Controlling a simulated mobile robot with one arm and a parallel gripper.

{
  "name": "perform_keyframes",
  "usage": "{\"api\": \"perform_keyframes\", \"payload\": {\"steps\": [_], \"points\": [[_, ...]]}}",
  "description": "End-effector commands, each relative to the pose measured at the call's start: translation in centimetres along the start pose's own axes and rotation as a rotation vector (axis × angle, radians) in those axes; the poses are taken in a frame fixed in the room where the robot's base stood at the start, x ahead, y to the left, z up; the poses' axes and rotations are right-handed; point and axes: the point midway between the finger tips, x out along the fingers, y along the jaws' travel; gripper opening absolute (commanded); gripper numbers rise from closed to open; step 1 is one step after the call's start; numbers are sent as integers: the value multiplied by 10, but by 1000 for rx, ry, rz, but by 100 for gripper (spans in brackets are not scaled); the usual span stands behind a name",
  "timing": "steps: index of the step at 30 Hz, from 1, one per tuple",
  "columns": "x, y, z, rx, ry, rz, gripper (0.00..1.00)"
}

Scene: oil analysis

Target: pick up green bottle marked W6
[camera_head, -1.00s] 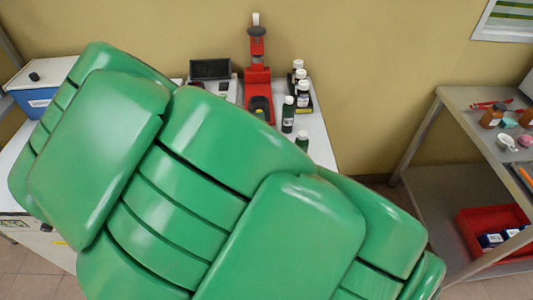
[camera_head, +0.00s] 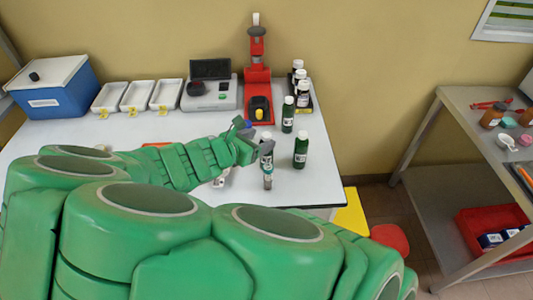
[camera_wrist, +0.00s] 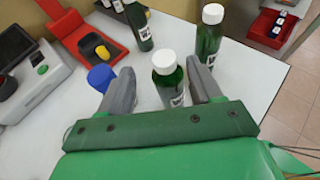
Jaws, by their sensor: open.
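Three dark green bottles with white caps and labels stand upright on the white table. One green bottle (camera_wrist: 167,82) is between my gripper's two grey fingers in the wrist view, with a gap to at least the right finger. My gripper (camera_wrist: 158,68) is open around it. In the head view this bottle (camera_head: 266,147) is partly hidden by my gripper (camera_head: 258,143). A second green bottle (camera_head: 301,149) stands just to its right, also in the wrist view (camera_wrist: 208,35). A third green bottle (camera_head: 288,114) stands farther back. The label marks are too small to read, so I cannot tell which is W6.
A rack of several bottles (camera_head: 303,93) stands behind, next to a red device (camera_head: 257,80). A grey instrument (camera_head: 209,93), white trays (camera_head: 137,96) and a blue box (camera_head: 52,85) line the back. A blue-topped object (camera_wrist: 102,77) is beside my left finger. A metal shelf stands right.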

Motion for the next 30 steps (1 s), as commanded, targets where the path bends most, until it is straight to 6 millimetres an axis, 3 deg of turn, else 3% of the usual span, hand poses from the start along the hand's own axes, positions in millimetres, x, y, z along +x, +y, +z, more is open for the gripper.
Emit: {"api": "perform_keyframes", "payload": {"steps": [12, 24, 30], "points": [[42, -7, 2, 0, 2, -1, 64], [48, -7, 2, 1, 2, 0, 64], [48, -7, 2, 1, 2, 0, 33]]}}
